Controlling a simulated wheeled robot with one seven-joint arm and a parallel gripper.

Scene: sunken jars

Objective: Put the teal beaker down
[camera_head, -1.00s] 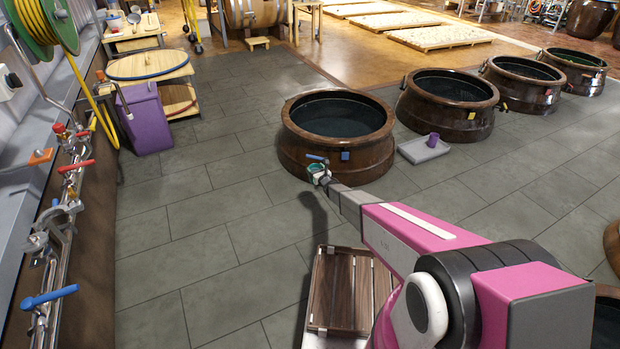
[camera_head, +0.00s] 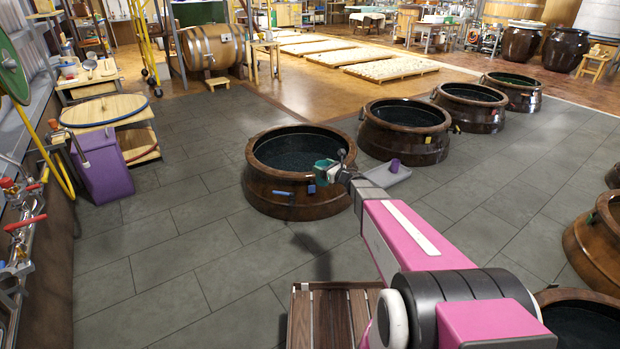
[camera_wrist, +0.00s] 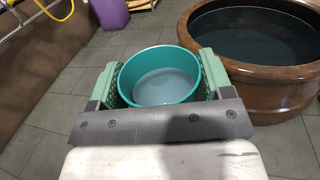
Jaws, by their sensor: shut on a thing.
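The teal beaker (camera_wrist: 160,77) is held upright between the two green finger pads of my gripper (camera_wrist: 158,82) in the wrist view. It is open at the top, and its inside looks pale towards the bottom. In the head view the beaker (camera_head: 326,171) is small at the end of my arm, and my gripper (camera_head: 338,172) is shut on it. It appears in front of the right side of the nearest brown jar (camera_head: 262,192). The beaker's underside is hidden, so its exact height above the floor cannot be told.
More jars stand in a row behind. A slatted wooden crate (camera_head: 330,318) is near my base. The grey tiled floor (camera_head: 165,270) at left is clear.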

